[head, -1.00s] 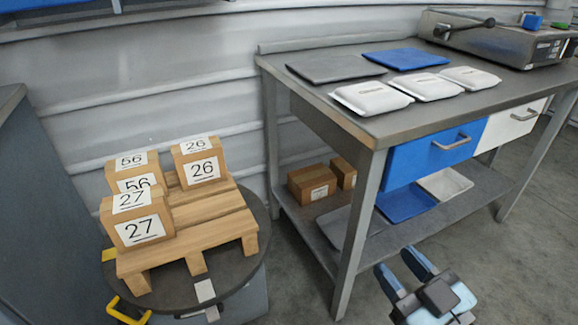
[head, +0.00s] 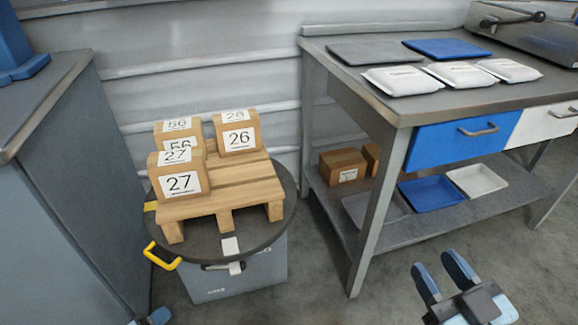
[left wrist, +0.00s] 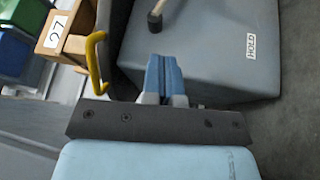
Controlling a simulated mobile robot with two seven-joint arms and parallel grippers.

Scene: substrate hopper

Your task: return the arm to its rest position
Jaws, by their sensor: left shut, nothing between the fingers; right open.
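My left gripper (left wrist: 165,75) is shut and empty, its two blue fingers pressed together in the left wrist view. They point towards a grey box (left wrist: 225,55) with a HOLD label; I cannot tell whether they touch it. In the head view only a small blue part of my left gripper (head: 152,317) shows at the bottom edge, below the round table. My right gripper (head: 445,275) is open and empty at the lower right, in front of the workbench, with its blue fingers apart.
A wooden pallet (head: 235,189) with numbered boxes stands on a round dark table (head: 265,229) with a yellow handle (head: 160,257). A grey cabinet (head: 70,200) stands at left. The workbench (head: 400,106) at right holds white packs. Open floor (head: 320,295) lies between table and bench.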

